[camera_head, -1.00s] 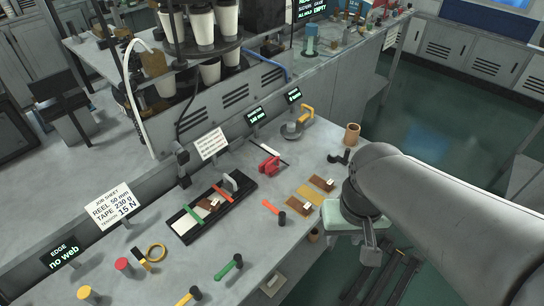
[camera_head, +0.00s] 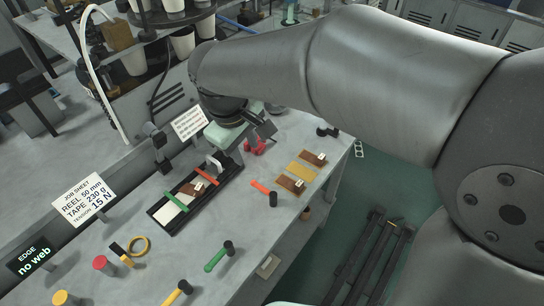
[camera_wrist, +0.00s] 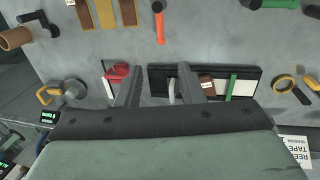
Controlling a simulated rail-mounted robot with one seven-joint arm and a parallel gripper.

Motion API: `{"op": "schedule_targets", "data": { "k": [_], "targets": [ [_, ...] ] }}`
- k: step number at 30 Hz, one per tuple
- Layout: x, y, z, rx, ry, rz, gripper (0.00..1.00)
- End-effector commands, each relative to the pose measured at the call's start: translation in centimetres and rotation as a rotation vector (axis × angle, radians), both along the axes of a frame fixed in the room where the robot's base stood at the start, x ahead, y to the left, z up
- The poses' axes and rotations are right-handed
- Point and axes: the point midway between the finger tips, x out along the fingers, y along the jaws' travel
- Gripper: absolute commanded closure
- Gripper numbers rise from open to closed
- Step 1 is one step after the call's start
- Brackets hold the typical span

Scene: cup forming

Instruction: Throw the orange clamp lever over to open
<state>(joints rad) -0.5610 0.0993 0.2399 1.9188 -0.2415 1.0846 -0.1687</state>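The orange lever (camera_head: 261,187) lies along the bench top, right of the black splicing-style tray, with a black cylindrical end (camera_head: 273,199) toward the bench's front edge. In the wrist view the orange lever (camera_wrist: 160,26) shows at the top middle, its upper end near the frame edge. My gripper (camera_wrist: 161,80) is open and empty, its two fingers apart, above the bench near the black tray (camera_wrist: 238,97). A pale grey curved handle (camera_wrist: 171,91) at the tray's end shows between the fingers. The gripper is not touching the lever.
A green lever (camera_head: 217,258) and a yellow lever (camera_head: 176,292) stand along the front edge. A red clamp-like item (camera_head: 254,147) is behind the orange lever. Brown and yellow strips (camera_head: 301,172) lie to its right.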

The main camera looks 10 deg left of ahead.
Motion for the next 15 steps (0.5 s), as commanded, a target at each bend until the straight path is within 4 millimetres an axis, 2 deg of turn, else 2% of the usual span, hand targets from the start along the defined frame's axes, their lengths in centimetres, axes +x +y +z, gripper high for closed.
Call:
{"op": "schedule_targets", "data": {
  "k": [5,15],
  "targets": [
    [0.5,-0.5,-2.9,-0.004,0.005,-0.005,0.65],
    [1.7,-1.3,-10.3,-0.003,0.005,-0.005,0.65]
  ]
}}
